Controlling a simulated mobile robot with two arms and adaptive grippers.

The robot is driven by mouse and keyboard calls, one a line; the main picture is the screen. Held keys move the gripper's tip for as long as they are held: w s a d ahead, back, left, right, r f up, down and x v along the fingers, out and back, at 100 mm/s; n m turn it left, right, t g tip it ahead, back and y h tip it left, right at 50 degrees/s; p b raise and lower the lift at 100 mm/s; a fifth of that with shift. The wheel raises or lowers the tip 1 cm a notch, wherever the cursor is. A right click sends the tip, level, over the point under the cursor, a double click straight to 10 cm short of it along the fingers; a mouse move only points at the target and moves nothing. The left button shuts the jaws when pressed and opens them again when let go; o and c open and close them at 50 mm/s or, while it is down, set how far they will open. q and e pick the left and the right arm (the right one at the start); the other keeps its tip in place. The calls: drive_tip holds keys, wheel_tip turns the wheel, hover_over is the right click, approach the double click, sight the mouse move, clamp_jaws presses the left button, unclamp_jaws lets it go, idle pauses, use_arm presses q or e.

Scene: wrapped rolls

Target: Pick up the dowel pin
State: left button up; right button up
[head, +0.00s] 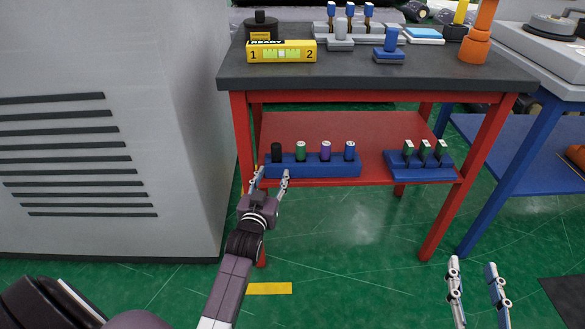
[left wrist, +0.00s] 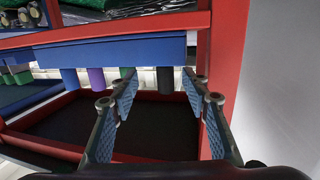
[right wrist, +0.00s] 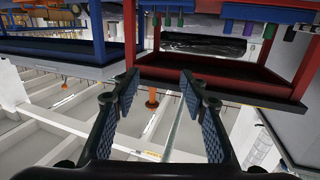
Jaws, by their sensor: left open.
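A blue rack (head: 315,171) on the red lower shelf holds a row of upright cylinders: black (head: 277,153), green (head: 301,151), purple (head: 326,151) and blue (head: 350,151). I cannot tell which one is the dowel pin. My left gripper (head: 271,177) is open at the rack's front left end. In the left wrist view, which looks upside down, the black cylinder (left wrist: 166,80) shows between the open fingers (left wrist: 158,88), with no visible contact. My right gripper (head: 473,268) is open and empty, low in front of the table's right side.
The dark tabletop (head: 350,72) overhangs the shelf. A grey cabinet (head: 110,120) stands close on the left. The green floor (head: 340,270) in front is mostly clear.

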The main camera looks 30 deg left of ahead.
sight(275, 152)
use_arm(q)
drive_tip(key=r, duration=0.2)
drive_tip(key=w+a+b, duration=0.1)
drive_tip(key=shift+r+t+y, duration=0.3)
drive_tip(key=shift+r+t, duration=0.1)
drive_tip(key=shift+x, duration=1)
drive_tip(key=shift+w+a+b, duration=0.15)
drive_tip(key=shift+w+b, duration=0.1)
drive_tip(key=shift+b, duration=0.05)
drive_tip(key=b+x, duration=0.1)
drive_tip(key=x, duration=0.4)
drive_tip(key=shift+b, duration=0.35)
use_arm(e)
drive_tip(key=s+r+t+y, duration=0.1)
drive_tip(key=s+r+t, duration=0.2)
drive_tip(key=r, duration=0.5)
drive_tip(key=s+r+t, duration=0.3)
drive_tip(key=r+t, duration=0.2)
drive_tip(key=r, duration=0.3)
drive_tip(key=shift+d+r+y, duration=0.15)
drive_tip(key=shift+y, duration=0.25)
use_arm(q)
clamp_jaws()
drive_tip(key=shift+r, duration=0.2)
use_arm(e)
drive_tip(key=shift+w, duration=0.1)
